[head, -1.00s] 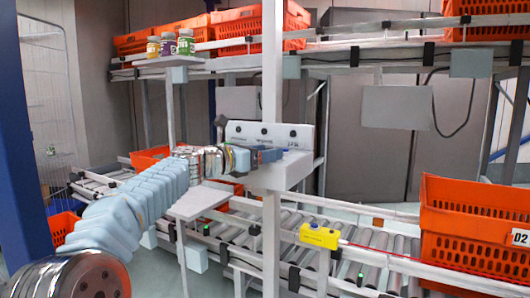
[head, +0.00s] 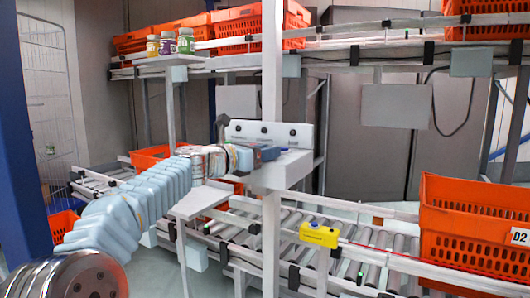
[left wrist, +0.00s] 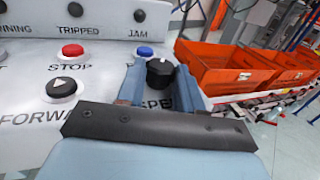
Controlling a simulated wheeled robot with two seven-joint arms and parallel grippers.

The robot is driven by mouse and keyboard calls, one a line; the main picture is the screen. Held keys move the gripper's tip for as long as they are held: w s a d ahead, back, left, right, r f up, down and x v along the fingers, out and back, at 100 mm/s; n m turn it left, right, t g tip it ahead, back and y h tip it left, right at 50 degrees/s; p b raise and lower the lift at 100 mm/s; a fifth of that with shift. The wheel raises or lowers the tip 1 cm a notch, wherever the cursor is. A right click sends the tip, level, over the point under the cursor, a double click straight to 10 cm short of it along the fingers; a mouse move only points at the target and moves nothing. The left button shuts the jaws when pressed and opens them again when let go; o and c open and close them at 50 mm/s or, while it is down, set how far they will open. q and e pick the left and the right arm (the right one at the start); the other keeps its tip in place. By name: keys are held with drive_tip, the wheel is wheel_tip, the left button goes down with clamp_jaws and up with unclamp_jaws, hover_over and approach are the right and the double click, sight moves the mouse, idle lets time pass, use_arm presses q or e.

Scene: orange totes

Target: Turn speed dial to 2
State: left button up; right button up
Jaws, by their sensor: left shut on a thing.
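The control panel (head: 300,140) is a light grey box on a post, with several dark round fittings along its upright back. In the left wrist view its top face (left wrist: 95,90) carries a red STOP button (left wrist: 73,50), a black FORWARD knob (left wrist: 61,88) and a blue button (left wrist: 145,52). The black speed dial (left wrist: 160,72) stands beside a partly hidden label starting "SPE". My left gripper (left wrist: 160,88) is shut on the dial, one blue finger on each side. The dial's setting and any numbers are hidden. In the head view my left gripper (head: 262,154) reaches the panel.
A roller conveyor (head: 350,250) runs below the panel, with a yellow box (head: 319,236) on its near rail. An orange tote (head: 475,230) stands at the right. More totes (head: 235,30) and several small jars (head: 168,43) sit on the upper level.

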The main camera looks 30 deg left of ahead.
use_arm(q)
drive_tip(key=n+y+p, duration=0.1)
drive_tip(key=y, duration=0.1)
drive_tip(key=d+n+y, duration=0.1)
drive_tip(key=n+y, duration=0.1)
drive_tip(key=y, duration=0.1)
drive_tip(key=shift+r+n+t+y+p, duration=0.15)
drive_tip(key=shift+n+t+y+p, duration=0.15)
drive_tip(key=shift+t+p, duration=0.1)
drive_tip(key=n+y, duration=0.1)
drive_tip(key=y, duration=0.1)
drive_tip(key=shift+d+n+y, duration=0.2)
drive_tip(key=shift+n+y, duration=0.2)
drive_tip(key=n+y, duration=0.1)
drive_tip(key=g+y, duration=0.1)
drive_tip(key=n+y, duration=0.1)
drive_tip(key=shift+w+d+n+y, duration=0.1)
drive_tip(key=shift+d+n+y, duration=0.2)
drive_tip(key=shift+y, duration=0.1)
drive_tip(key=shift+w+d+n+g+y, duration=0.1)
drive_tip(key=shift+n+g+y, duration=1.55)
drive_tip(key=shift+y, duration=0.65)
drive_tip(key=o, duration=1)
drive_tip(key=shift+o, duration=0.2)
drive_tip(key=shift+d+f, duration=0.1)
drive_tip(key=shift+f, duration=0.1)
drive_tip(key=b+v, duration=0.3)
drive_tip(key=v, duration=1)
drive_tip(key=shift+s+d, duration=0.2)
drive_tip(key=shift+s, duration=0.1)
